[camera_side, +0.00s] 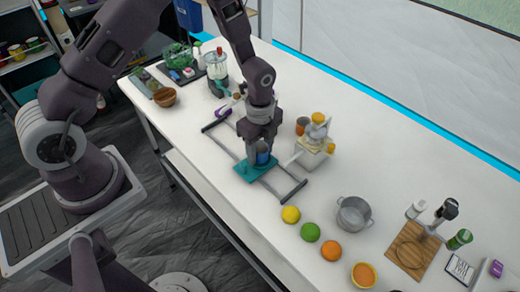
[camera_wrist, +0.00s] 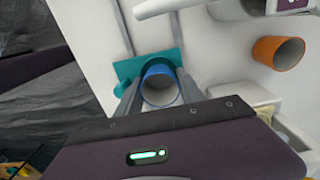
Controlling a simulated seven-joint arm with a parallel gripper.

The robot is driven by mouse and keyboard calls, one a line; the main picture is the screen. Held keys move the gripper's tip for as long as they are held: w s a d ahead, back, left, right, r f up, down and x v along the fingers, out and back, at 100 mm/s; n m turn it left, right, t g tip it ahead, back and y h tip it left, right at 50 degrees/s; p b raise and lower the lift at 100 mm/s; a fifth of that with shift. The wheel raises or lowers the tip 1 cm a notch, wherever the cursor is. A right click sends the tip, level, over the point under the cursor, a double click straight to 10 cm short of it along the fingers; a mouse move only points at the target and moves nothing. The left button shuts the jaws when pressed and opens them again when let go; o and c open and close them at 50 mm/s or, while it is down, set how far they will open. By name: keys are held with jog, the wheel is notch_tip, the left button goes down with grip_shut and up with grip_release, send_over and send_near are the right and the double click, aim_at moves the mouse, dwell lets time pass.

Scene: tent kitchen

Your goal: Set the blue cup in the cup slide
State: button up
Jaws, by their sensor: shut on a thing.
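The blue cup (camera_side: 262,158) is upright between the fingers of my gripper (camera_side: 262,150). In the wrist view the cup's round blue rim (camera_wrist: 161,102) shows between the two grey fingers (camera_wrist: 158,90), which are shut on it. The cup slide is a teal plate (camera_side: 247,172) on two long grey rails. The cup is over the teal plate, which also shows behind it in the wrist view (camera_wrist: 128,68). My gripper hides part of the cup and plate. Whether the cup's base touches the plate is hard to tell.
A lemon (camera_side: 291,214), a lime (camera_side: 310,232), an orange (camera_side: 331,250) and a metal pot (camera_side: 354,214) stand at the front right. A blender (camera_side: 217,72) stands at the far left.

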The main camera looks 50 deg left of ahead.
jog(key=shift+f, duration=0.3)
jog(key=shift+r, duration=0.15)
jog(key=shift+r, duration=0.7)
jog(key=shift+f, duration=0.85)
dwell(0.6)
jog(key=shift+r, duration=0.1)
jog(key=shift+r, duration=0.75)
jog(key=shift+f, duration=0.8)
dwell(0.4)
